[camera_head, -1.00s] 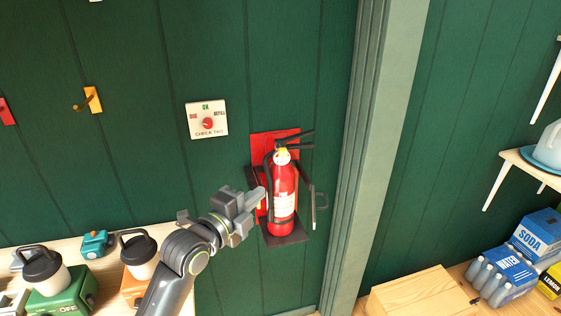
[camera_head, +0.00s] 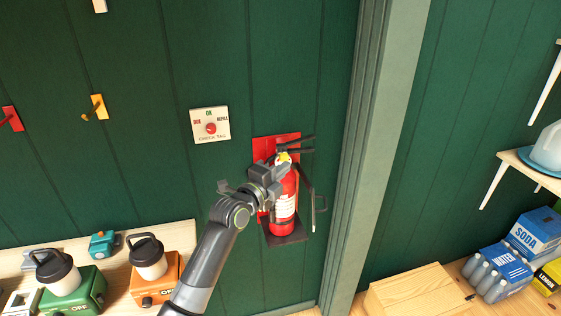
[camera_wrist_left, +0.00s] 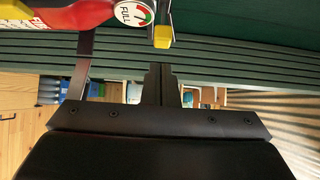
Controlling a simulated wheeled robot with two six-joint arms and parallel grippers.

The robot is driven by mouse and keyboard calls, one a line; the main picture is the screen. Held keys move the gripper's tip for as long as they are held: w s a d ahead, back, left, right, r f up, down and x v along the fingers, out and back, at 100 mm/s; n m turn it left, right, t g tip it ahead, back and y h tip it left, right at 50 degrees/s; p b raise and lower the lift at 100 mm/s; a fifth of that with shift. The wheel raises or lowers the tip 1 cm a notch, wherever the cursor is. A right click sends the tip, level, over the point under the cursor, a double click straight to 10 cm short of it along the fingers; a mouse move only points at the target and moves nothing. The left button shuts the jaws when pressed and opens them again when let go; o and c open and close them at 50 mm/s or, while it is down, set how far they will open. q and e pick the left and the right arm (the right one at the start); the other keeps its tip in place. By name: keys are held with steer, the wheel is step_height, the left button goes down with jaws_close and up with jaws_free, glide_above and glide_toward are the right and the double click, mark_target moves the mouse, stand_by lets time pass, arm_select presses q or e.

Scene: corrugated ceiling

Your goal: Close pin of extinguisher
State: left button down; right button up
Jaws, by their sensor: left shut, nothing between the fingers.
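The red fire extinguisher (camera_head: 284,207) hangs upright on a red wall plate (camera_head: 263,146) with a black bracket. Its black handles (camera_head: 300,142) point right, with a yellow part (camera_head: 283,157) below them. In the left wrist view its red body (camera_wrist_left: 65,14) and the gauge marked FULL (camera_wrist_left: 134,12) are at the top. A small yellow-tipped grey piece (camera_wrist_left: 163,38), which looks like the pin, sticks out beside the gauge. My left gripper (camera_head: 280,172) is in front of the extinguisher's upper left side. Its shut, empty fingers (camera_wrist_left: 159,82) point at the yellow tip with a visible gap. My right gripper is not in view.
A CHECK TAG dial plate (camera_head: 211,137) is on the green wall. A wall post (camera_head: 365,150) stands right of the extinguisher. A bench with lantern-like devices (camera_head: 149,257) is at lower left. A wooden box (camera_head: 420,292) and drink packs (camera_head: 495,275) are at lower right.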

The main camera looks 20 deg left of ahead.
mark_target(280, 158)
arm_select(q)
steer(key=shift+w+a, duration=0.45)
steer(key=shift+w, duration=0.3)
steer(key=shift+w+a+f+b, duration=0.15)
steer(key=shift+w+a+b, duration=0.2)
steer(key=shift+b, duration=0.3)
steer(key=shift+w+a+f+b, duration=0.1)
steer(key=shift+w+f+b, duration=0.05)
steer(key=shift+w+b, duration=0.4)
steer(key=shift+w+a+r+b, duration=0.35)
steer(key=shift+w+b, duration=0.15)
steer(key=shift+b, duration=0.15)
steer(key=shift+f, duration=0.15)
